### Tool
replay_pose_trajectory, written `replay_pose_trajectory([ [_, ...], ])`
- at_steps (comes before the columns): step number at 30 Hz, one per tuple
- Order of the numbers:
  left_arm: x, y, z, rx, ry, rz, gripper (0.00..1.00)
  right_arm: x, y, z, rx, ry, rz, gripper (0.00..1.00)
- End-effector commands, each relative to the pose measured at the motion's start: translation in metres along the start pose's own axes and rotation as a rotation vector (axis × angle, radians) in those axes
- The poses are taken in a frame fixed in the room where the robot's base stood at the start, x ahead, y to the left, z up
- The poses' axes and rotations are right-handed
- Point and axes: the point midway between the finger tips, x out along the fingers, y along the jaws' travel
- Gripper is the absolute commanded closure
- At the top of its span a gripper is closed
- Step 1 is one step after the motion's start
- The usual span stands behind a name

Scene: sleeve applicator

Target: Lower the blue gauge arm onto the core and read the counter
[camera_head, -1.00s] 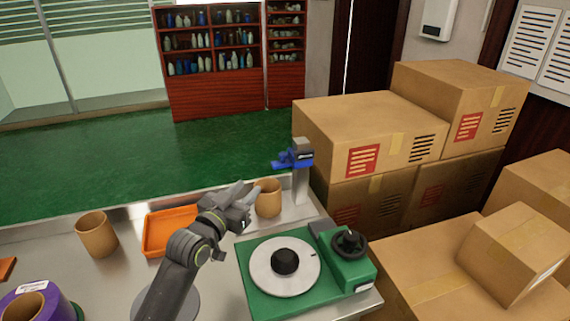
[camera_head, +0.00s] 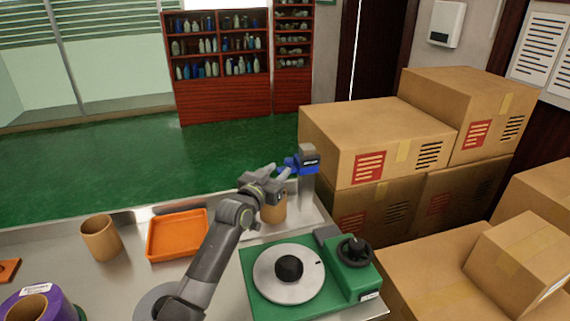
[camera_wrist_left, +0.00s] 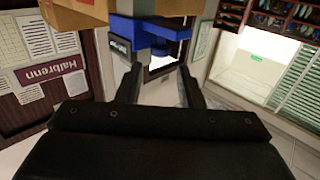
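The blue gauge arm (camera_head: 289,164) sticks out to the left from the top of a grey post (camera_head: 307,188), above the tan core (camera_head: 274,210). A small dark display, which looks like the counter (camera_head: 309,160), sits at the post's top. My left gripper (camera_head: 280,174) is raised over the core, with its fingertips close to the gauge arm. In the left wrist view the fingers (camera_wrist_left: 161,78) are apart with nothing between them, and the blue gauge arm (camera_wrist_left: 160,28) lies just beyond their tips. I cannot tell if they touch it. My right gripper is not in view.
A green machine (camera_head: 262,300) with a grey turntable and black knob stands at the front. An orange tray (camera_head: 152,253), another tan core (camera_head: 101,238) and a purple roll (camera_head: 60,308) are on the left. Cardboard boxes (camera_head: 375,135) are stacked at the right.

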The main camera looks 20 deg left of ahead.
Motion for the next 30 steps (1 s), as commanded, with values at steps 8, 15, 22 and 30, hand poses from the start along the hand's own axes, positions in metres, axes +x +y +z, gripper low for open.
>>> replay_pose_trajectory([
  [8, 0.035, 0.000, 0.000, -0.001, 0.000, 0.001, 0.66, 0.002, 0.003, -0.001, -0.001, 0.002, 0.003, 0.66],
  [15, 0.048, 0.000, 0.000, 0.000, -0.001, 0.000, 0.66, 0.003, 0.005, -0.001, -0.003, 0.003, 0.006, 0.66],
  [22, 0.050, 0.000, 0.000, 0.000, -0.001, 0.000, 0.66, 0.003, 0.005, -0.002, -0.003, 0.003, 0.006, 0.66],
  [30, 0.050, 0.000, 0.000, 0.000, -0.001, 0.000, 0.83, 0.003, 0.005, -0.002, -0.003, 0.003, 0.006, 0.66],
])
